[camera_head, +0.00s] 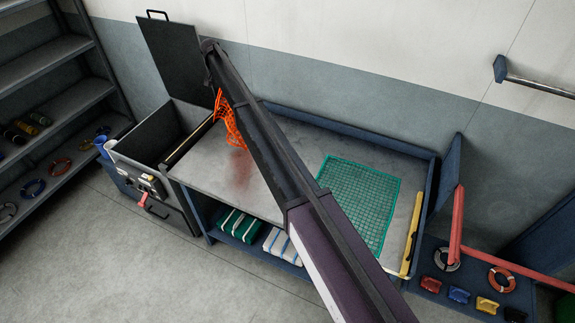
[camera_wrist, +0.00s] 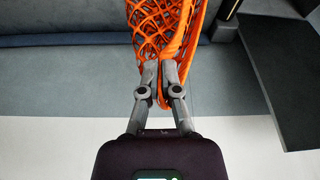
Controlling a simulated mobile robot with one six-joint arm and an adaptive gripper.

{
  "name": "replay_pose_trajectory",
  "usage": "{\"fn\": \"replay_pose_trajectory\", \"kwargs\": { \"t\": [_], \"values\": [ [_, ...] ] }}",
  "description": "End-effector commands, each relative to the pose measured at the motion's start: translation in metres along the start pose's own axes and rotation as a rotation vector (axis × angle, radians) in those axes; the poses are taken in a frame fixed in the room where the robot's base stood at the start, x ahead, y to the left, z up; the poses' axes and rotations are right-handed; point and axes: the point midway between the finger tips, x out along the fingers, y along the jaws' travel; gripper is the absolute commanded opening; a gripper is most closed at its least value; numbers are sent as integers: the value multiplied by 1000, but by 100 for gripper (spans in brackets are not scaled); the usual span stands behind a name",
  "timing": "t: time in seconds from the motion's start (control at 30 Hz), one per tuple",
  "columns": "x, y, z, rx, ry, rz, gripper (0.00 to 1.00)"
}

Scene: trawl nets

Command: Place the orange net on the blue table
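The orange net (camera_head: 228,122) hangs above the left back part of the blue-framed table (camera_head: 262,187), partly hidden behind my arm. A reddish reflection shows on the grey tabletop below it. In the wrist view the orange net (camera_wrist: 152,28) is a wide mesh with a thick orange edge cord. My gripper (camera_wrist: 160,72) has its fingertips close together on the net's lower edge in that view. The gripper is hidden by my arm in the head view.
A green net (camera_head: 362,203) lies flat on the table's right half, beside a yellow bar (camera_head: 412,235). A dark bin (camera_head: 165,135) with a raised lid stands left of the table. The tabletop's middle is bare where visible.

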Motion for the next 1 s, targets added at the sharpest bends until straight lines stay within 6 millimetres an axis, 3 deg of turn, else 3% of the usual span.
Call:
{"fn": "replay_pose_trajectory", "kwargs": {
  "t": [1.0],
  "values": [
    [118, 1, 42, 1, 0, 0, 0]
  ]
}}
